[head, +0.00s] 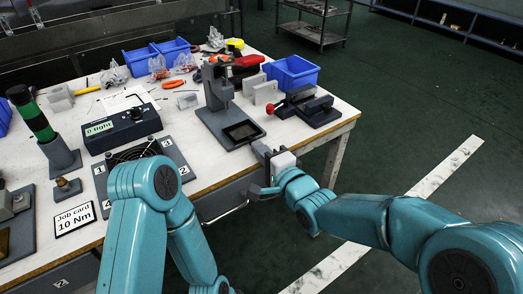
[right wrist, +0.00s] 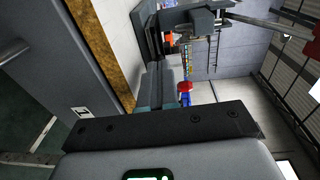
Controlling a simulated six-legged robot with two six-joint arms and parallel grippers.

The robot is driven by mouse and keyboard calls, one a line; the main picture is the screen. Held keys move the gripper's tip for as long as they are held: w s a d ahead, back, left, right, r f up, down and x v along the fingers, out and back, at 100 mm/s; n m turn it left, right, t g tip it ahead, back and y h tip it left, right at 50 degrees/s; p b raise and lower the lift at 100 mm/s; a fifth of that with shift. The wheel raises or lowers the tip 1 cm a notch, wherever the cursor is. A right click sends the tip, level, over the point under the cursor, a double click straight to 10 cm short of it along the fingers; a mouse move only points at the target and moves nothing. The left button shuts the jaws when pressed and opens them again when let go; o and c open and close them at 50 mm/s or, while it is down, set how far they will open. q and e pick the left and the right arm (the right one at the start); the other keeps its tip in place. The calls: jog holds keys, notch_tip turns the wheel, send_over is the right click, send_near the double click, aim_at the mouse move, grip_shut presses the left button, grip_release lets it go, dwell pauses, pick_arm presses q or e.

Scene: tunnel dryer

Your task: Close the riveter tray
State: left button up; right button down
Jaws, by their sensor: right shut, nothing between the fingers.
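The grey riveter (head: 216,88) stands upright near the right end of the bench. Its tray (head: 243,132), a dark rectangle in a grey frame, is at the front of its base, toward the bench edge. How far the tray sticks out is hard to tell. My right gripper (head: 258,148) is shut and empty just in front of the tray, at the bench edge. I cannot tell whether it touches the tray. In the right wrist view its shut fingers (right wrist: 163,85) point at the riveter (right wrist: 192,20). My left gripper is out of view.
A drawer front lies below the wooden bench edge (right wrist: 103,50). A red-handled dark device (head: 308,108) and grey blocks (head: 265,92) stand right of the riveter, with a blue bin (head: 292,72) behind. A torque display box (head: 122,128) stands left. Open floor lies right of the bench.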

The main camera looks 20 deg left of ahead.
aim_at(253, 140)
jog(key=shift+x, duration=1.9)
jog(key=shift+s, duration=0.1)
